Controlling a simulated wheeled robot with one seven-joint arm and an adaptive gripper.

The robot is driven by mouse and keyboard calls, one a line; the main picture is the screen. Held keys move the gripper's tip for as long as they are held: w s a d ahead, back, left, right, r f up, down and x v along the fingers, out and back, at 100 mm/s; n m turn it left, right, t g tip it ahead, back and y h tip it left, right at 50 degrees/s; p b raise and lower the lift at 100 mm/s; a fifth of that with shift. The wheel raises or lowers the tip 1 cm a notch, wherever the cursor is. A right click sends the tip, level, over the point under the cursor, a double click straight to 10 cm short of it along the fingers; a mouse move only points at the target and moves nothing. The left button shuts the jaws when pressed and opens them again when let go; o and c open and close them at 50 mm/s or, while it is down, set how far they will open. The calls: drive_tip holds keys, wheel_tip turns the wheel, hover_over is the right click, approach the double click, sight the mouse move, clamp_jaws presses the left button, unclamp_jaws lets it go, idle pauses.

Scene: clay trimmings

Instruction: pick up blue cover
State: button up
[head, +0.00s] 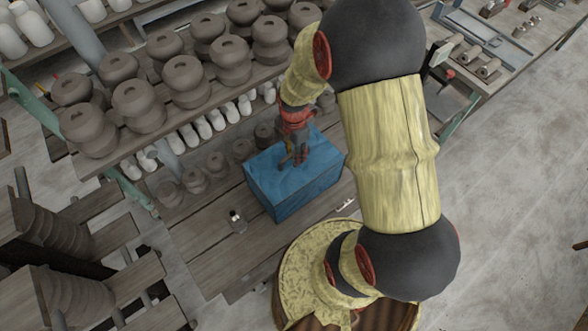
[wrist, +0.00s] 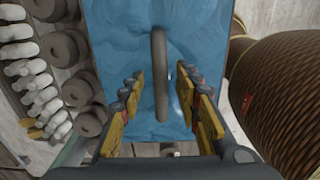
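The blue cover (head: 325,160) is box-shaped and rests on the lower wooden shelf in the head view. In the wrist view the blue cover (wrist: 120,45) fills the upper middle, with a long grey-brown handle (wrist: 160,60) standing along its centre. My gripper (head: 296,155) is directly over the cover's top. In the wrist view my gripper (wrist: 163,82) is open, with its yellow and dark fingers on either side of the handle. Gaps show between the fingers and the handle. In the head view my gripper partly hides the handle.
An upper shelf of several dark clay pots (head: 190,80) stands left of and behind the cover. White bottles (head: 200,128) and smaller pots (head: 195,180) line the lower shelf on the left. A small jar (head: 236,220) stands front-left of the cover. Open floor (head: 510,190) lies to the right.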

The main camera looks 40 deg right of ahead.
drive_tip(key=c, duration=0.3)
clamp_jaws()
idle(0.9)
